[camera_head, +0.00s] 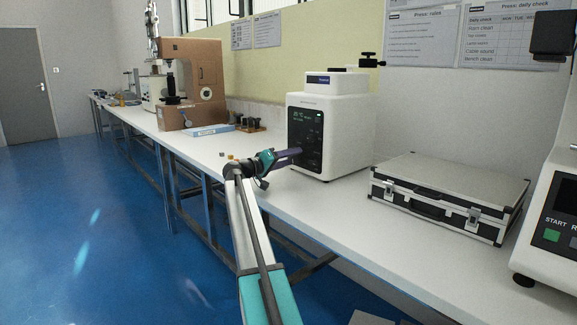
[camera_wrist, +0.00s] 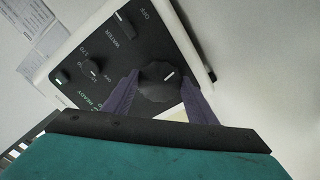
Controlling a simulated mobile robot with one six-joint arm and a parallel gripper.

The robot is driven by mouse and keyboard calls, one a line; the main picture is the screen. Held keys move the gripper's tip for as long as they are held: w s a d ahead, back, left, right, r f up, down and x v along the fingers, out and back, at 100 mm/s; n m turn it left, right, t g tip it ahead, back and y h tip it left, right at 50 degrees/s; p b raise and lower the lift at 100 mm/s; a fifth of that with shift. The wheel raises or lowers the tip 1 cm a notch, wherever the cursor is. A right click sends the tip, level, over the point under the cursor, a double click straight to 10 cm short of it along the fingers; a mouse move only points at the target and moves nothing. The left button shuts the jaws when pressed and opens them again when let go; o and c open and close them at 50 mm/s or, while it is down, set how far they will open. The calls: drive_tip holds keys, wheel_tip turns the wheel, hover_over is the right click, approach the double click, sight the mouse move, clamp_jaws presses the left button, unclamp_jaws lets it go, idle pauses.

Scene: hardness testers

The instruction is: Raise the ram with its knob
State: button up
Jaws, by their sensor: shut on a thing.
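A white bench machine (camera_head: 335,130) stands on the long bench with a black control panel (camera_head: 306,138) on its front-left face. In the wrist view the panel (camera_wrist: 130,50) carries a large round black knob (camera_wrist: 160,80) with a white pointer line. My gripper (camera_head: 292,153) is at the panel's lower part, and in the wrist view its purple fingers (camera_wrist: 160,92) are shut on this knob, one on each side. The knob is hidden in the head view. I cannot make out a ram on this machine.
A latched case (camera_head: 450,195) lies to the right, beside another white machine (camera_head: 550,215) at the edge. A brown tester (camera_head: 190,75) stands farther left. The wrist view shows smaller knobs (camera_wrist: 92,68) and a switch (camera_wrist: 125,24) near the held knob.

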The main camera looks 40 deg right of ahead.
drive_tip(key=shift+d+m+b, duration=0.1)
drive_tip(key=shift+m+b, duration=0.6)
drive_tip(key=shift+m, duration=0.3)
drive_tip(key=o, duration=1.1)
drive_tip(key=shift+c, duration=0.2)
drive_tip(key=a+p, duration=0.1)
drive_tip(key=a, duration=0.3)
drive_tip(key=a+p, duration=0.1)
drive_tip(key=a, duration=0.4)
drive_tip(key=w+a+p, duration=0.1)
drive_tip(key=a, duration=0.3)
drive_tip(key=shift+a, duration=0.4)
